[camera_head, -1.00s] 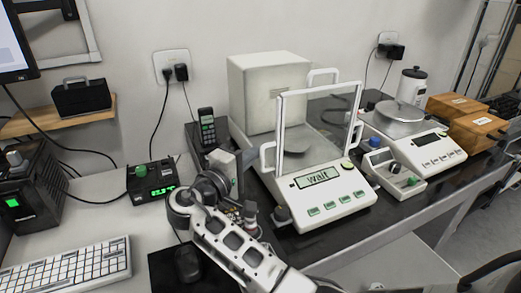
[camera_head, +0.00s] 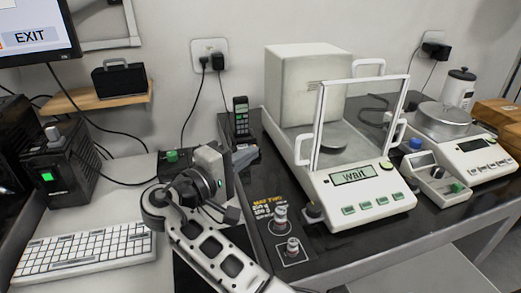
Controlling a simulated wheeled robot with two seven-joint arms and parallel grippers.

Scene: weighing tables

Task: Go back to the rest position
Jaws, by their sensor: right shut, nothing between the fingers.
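My right arm comes in from the bottom and bends at the left of the black bench. Its gripper (camera_head: 245,157) is shut and empty, pointing away from me, in front of the black phone handset (camera_head: 241,116). It is left of the analytical balance (camera_head: 366,201) and apart from it. The balance shows "wait" on its display, and its glass door frame stands above the pan. My left gripper is not in view.
Two small metal weights (camera_head: 281,216) (camera_head: 292,248) stand on the black bench beside the arm. A second balance (camera_head: 471,152) is at the right. A keyboard (camera_head: 82,251) lies at the left. A black power unit (camera_head: 60,176) stands behind it.

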